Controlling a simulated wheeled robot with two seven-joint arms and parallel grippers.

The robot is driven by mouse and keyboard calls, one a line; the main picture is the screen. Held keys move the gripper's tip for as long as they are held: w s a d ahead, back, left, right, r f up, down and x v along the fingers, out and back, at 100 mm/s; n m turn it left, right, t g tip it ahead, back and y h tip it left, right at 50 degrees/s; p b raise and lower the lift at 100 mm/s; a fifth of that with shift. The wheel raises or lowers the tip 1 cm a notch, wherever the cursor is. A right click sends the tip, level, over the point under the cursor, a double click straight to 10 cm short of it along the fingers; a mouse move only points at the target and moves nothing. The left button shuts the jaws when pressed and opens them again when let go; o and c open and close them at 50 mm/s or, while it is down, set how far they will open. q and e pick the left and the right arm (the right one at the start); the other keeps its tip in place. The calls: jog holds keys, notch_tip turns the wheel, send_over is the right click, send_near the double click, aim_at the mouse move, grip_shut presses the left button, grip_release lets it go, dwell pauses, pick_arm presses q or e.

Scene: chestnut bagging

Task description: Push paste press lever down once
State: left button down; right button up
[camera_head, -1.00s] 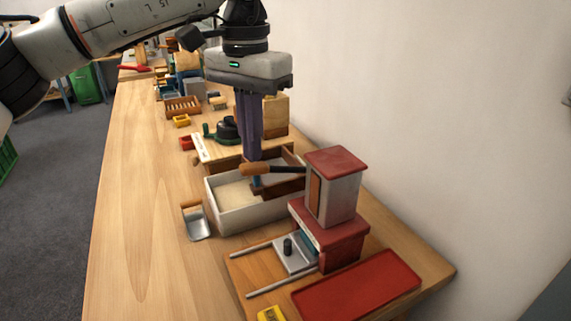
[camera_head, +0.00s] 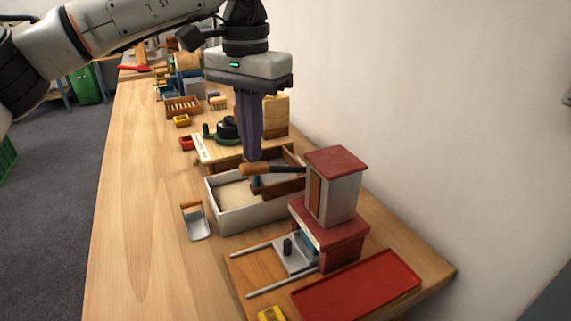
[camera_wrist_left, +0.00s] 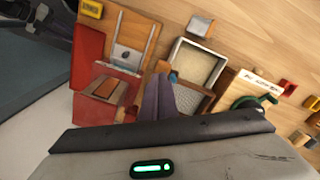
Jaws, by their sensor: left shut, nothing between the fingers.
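The paste press (camera_head: 335,190) is a grey and red block with a red top, standing on a red base near the right of the bench. Its lever (camera_head: 283,169) is a dark rod with an orange-brown handle, sticking out leftward about level over the white box. My left gripper (camera_head: 252,158) points straight down with its purple fingers shut and empty. The fingertips are at the lever's handle end; I cannot tell whether they touch it. In the left wrist view the fingers (camera_wrist_left: 160,98) show beside the red press (camera_wrist_left: 105,95). My right gripper is not in view.
A white box (camera_head: 226,222) with pale contents stands behind the press. A metal scoop (camera_head: 197,225) lies left of it. A red tray (camera_head: 360,288) and a sliding plate on rails (camera_head: 295,255) lie in front. The bench's left side is clear.

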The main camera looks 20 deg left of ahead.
aim_at(252, 165)
pick_arm(q)
jog(key=shift+f, duration=0.1)
jog(key=shift+f+b, duration=0.45)
jog(key=shift+f, duration=0.65)
jog(key=shift+f+b, duration=0.55)
jog(key=shift+f, duration=0.45)
jog(key=shift+s+a+f+b, duration=0.15)
jog(key=shift+f+b, duration=0.45)
jog(key=shift+f, duration=0.5)
